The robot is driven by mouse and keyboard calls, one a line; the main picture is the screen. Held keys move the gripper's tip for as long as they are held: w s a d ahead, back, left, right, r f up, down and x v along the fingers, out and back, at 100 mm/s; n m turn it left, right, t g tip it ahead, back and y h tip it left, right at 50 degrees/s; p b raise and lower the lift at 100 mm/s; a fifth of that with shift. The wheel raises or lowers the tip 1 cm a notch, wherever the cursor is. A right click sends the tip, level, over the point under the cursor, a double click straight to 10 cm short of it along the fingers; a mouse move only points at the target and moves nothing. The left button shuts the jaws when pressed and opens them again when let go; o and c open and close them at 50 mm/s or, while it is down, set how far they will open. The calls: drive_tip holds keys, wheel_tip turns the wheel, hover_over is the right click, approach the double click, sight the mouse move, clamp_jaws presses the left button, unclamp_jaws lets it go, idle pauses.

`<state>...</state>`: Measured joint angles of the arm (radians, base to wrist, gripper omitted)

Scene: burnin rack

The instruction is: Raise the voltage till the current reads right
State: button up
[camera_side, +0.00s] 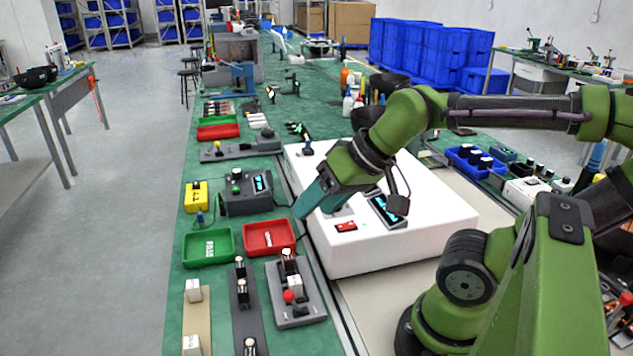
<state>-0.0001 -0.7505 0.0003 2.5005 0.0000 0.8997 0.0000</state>
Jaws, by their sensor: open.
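A dark grey unit (245,205) stands on the green bench left of my gripper. It has a green knob (236,188) on top and a small cyan-lit display (259,183), whose reading is too small to make out. A large white box (435,215) lies under my arm. It carries a second cyan-lit display (386,212) and a red part (346,226). My gripper (302,210) is teal, points down to the left and is open. It is over the left edge of the white box, apart from the grey unit's knob. Its fingers partly hide the box top.
A green tray (208,258) and a red tray (248,250) sit in front of the grey unit, with a yellow box (196,196) to its left. A grey fixture with a red ball knob (289,296) stands nearer. Blue crates (420,50) are stacked behind.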

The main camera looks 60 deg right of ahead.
idle(0.7)
drive_tip(key=shift+o, duration=1.4)
drive_tip(key=shift+d+f, duration=0.1)
drive_tip(key=o, duration=0.5)
drive_tip(key=w+d+m+g+h, duration=0.1)
drive_tip(key=w+d+m, duration=0.1)
drive_tip(key=w+d, duration=0.2)
drive_tip(key=shift+w+d+g, duration=0.2)
drive_tip(key=shift+d+g, duration=0.1)
drive_tip(key=shift+d, duration=0.1)
drive_tip(key=w+d+r+m+g+h, duration=0.2)
drive_tip(key=w+d+r+m+g, duration=0.15)
drive_tip(key=d+m, duration=0.75)
drive_tip(key=w+d+r+m+g+h, duration=0.2)
drive_tip(key=d+m+g, duration=0.3)
drive_tip(key=d+m, duration=0.55)
drive_tip(key=x, duration=1.1)
drive_tip(key=shift+d+r, duration=0.2)
drive_tip(key=shift+d, duration=0.15)
drive_tip(key=shift+s+n, duration=0.1)
drive_tip(key=shift+n, duration=0.15)
